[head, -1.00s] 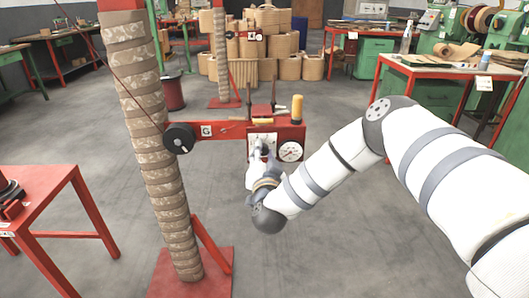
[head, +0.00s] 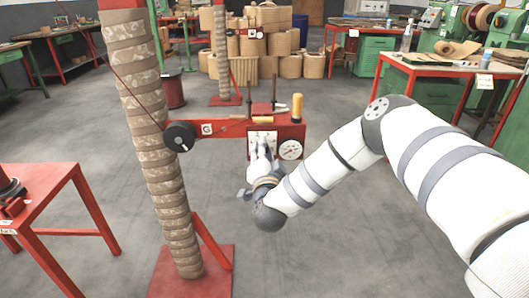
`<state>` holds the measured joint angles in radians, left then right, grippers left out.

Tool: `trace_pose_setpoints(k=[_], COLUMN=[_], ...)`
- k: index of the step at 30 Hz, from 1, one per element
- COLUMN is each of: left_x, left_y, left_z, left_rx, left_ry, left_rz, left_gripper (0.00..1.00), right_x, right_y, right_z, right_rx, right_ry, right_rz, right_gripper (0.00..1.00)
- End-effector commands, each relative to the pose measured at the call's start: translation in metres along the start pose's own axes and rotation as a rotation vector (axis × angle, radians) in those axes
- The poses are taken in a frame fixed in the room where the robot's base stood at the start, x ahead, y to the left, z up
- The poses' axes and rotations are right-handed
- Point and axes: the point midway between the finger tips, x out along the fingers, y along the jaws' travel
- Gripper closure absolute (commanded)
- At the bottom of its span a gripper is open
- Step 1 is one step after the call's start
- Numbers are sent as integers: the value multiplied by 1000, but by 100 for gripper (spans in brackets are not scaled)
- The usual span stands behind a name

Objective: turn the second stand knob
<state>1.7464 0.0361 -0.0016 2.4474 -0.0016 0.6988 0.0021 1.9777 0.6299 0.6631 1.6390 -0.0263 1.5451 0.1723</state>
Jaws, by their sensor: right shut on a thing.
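The near stand is a red post wrapped in a brown patterned coil (head: 150,130), with a red arm (head: 222,129) reaching right to a red control box (head: 298,131). The box front has a white panel (head: 253,135) and a round white dial (head: 290,150). My right gripper (head: 261,142) is at the white panel, shut on the knob there. The gripper hides most of the knob, so its setting cannot be read. My left gripper is not in view.
A black wheel (head: 180,137) sits on the near post. A yellow cylinder (head: 297,109) stands on the box. A red table (head: 50,185) is at left, and a similar stand (head: 220,55) is behind. A cluttered red bench (head: 440,68) is at right. The floor between is clear.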

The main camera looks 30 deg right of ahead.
Motion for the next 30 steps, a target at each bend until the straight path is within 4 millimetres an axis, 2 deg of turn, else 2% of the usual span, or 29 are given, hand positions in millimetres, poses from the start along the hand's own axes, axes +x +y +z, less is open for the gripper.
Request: trace_pose_setpoints(k=[4,5,7,15,18,20,27,30], left_x=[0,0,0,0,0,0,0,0], left_y=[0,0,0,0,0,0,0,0], left_z=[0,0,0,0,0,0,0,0], left_rx=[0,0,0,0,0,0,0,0], left_ry=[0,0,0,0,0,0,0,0], left_rz=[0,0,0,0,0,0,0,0], left_gripper=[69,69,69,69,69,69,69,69], right_x=[0,0,0,0,-7,-18,-83,-103], right_y=[0,0,0,0,0,0,0,0], right_z=[0,0,0,0,1,2,2,1], right_rx=[-1,-1,-1,-1,-1,-1,-1,-2], right_ry=[-1,-1,-1,-1,-4,-6,-7,-6], right_rz=[0,0,0,0,0,1,0,0], right_gripper=[100,71,55,53,53,53,53,53])
